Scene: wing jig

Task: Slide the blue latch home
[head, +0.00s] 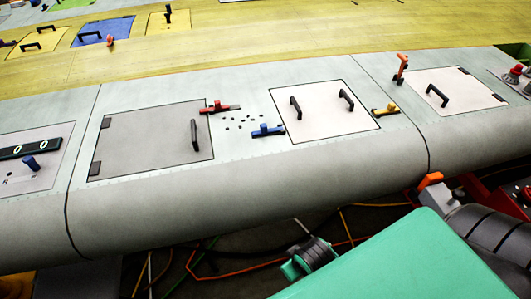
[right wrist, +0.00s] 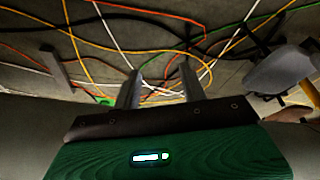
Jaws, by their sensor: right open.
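The blue latch (head: 267,130) is on the grey wing skin in the head view, at the left edge of a pale panel (head: 325,119) with two black handles. It has a small upright blue knob on a low base, and its right end is close to the panel edge. I cannot tell how far its bolt reaches. My right gripper (right wrist: 159,76) is open and empty in the right wrist view, with cables and floor beyond its fingers. The blue latch does not show in that view. My left gripper is not in view.
A red latch (head: 219,107) sits up and left of the blue one, by a grey panel (head: 150,145). A yellow latch (head: 386,110) is at the pale panel's right side. An orange latch (head: 401,68) stands farther right. Cables (right wrist: 230,30) cross the floor.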

